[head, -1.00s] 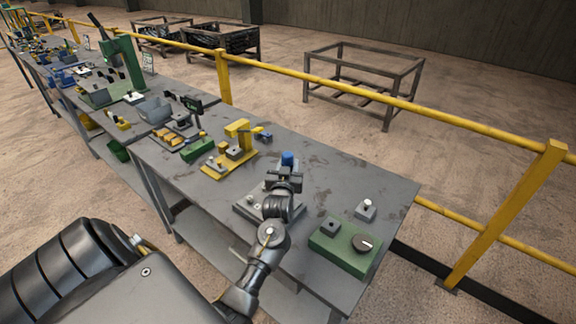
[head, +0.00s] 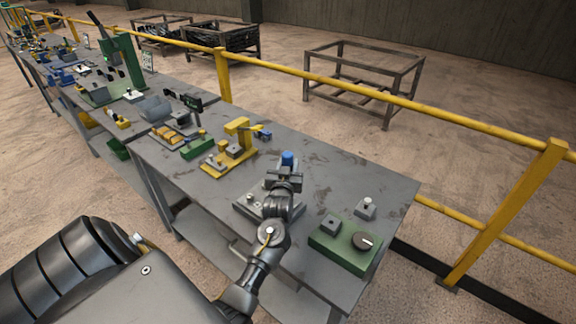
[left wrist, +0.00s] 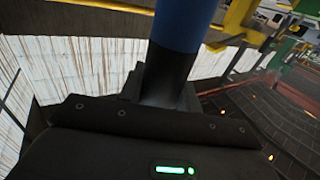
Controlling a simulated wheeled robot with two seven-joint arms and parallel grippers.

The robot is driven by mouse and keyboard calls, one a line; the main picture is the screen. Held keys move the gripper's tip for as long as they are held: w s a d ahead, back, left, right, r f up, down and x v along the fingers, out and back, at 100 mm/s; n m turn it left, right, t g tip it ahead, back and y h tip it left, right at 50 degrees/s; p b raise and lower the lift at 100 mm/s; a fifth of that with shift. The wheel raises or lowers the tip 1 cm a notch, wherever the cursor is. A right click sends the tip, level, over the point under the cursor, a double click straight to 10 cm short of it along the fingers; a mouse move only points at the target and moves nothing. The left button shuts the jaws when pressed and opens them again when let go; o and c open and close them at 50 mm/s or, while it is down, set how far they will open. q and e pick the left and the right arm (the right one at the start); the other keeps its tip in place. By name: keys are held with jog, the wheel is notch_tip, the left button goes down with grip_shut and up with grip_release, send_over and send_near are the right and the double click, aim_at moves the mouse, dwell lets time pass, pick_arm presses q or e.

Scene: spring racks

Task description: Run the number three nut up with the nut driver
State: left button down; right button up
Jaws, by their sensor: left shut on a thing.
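The nut driver shows its blue handle (head: 288,157) upright above my left gripper (head: 286,173) in the head view. My left gripper is shut on it, over a grey plate (head: 243,210) on the bench. In the left wrist view the blue handle (left wrist: 186,24) rises over a dark lower part (left wrist: 167,76) between the jaws. The driver's tip and most of the plate are hidden behind my gripper and arm. I cannot tell which nut the tip is at, or whether it touches one. My right gripper is not in view.
A yellow fixture (head: 236,146) stands to the left. A yellow rail (head: 400,101) runs behind. The bench's back right is clear.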

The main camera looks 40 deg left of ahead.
aim_at(287, 163)
pick_arm(q)
jog(key=shift+s+d+f+b, duration=0.1)
jog(key=shift+f+b, duration=0.2)
jog(key=shift+f, duration=0.35)
dwell(1.0)
jog(key=shift+r, duration=0.1)
notch_tip(287, 163, up, 2)
jog(key=shift+r+p, duration=0.15)
jog(key=shift+p, duration=1.05)
notch_tip(287, 163, up, 2)
jog(key=shift+r+p, duration=0.1)
jog(key=shift+p, duration=0.7)
notch_tip(287, 163, up, 3)
jog(key=p, duration=0.3)
